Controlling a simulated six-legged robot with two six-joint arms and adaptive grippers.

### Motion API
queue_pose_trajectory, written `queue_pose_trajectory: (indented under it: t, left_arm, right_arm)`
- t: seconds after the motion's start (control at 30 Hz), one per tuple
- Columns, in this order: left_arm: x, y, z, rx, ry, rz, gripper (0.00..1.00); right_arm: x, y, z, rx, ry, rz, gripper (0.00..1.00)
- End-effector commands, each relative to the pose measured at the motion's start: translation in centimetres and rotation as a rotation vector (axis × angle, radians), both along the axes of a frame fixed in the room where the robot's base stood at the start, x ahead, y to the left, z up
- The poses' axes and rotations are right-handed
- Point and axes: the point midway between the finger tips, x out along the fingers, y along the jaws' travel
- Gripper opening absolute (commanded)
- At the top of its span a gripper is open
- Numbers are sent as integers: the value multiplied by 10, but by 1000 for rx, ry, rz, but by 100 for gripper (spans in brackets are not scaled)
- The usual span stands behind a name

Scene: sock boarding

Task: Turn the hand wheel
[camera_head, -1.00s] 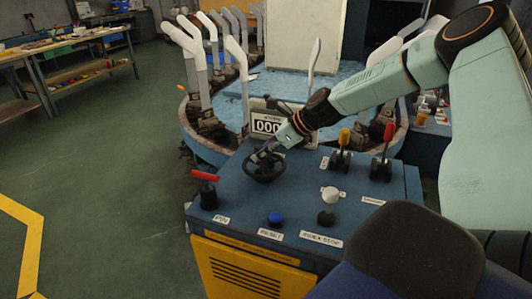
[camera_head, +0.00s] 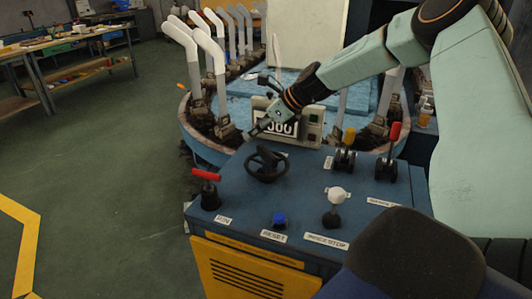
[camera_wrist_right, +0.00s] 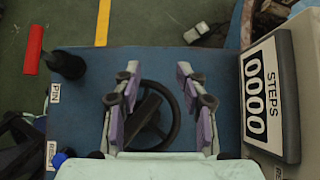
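The dark hand wheel (camera_head: 267,177) sits on top of the blue control console (camera_head: 310,215). My right gripper (camera_head: 254,132) is above and behind the wheel in the head view, apart from it. In the right wrist view my right gripper (camera_wrist_right: 158,72) is open, with purple-padded fingers spread. The wheel (camera_wrist_right: 146,112) shows below and between those fingers, with nothing held. My left gripper is not in view.
The console carries a red-handled lever (camera_head: 207,175), a blue button (camera_head: 279,220), a white knob (camera_head: 337,194), and yellow and red levers (camera_head: 396,131) at right. A counter (camera_wrist_right: 268,90) reads 0000. Behind stands a round machine with upright white forms (camera_head: 212,50).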

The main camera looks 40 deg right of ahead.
Motion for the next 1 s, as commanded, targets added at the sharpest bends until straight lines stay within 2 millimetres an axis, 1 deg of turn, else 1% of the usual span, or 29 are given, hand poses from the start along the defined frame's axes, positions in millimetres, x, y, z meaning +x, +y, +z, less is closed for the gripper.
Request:
queue_pose_trajectory:
  t: [0.03, 0.37, 0.67, 0.9, 1.0]
  left_arm:
    - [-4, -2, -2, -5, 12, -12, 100]
    - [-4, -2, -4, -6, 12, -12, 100]
    - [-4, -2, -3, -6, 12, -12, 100]
    - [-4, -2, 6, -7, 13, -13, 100]
    - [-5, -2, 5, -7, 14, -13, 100]
  right_arm:
    - [2, 0, 2, -2, 0, 1, 42]
    - [14, -2, 14, 0, -1, 1, 42]
    - [15, -1, 15, 1, -2, 1, 42]
    - [15, -1, 17, 1, -1, 1, 42]
    - [15, -1, 16, 1, -2, 1, 42]
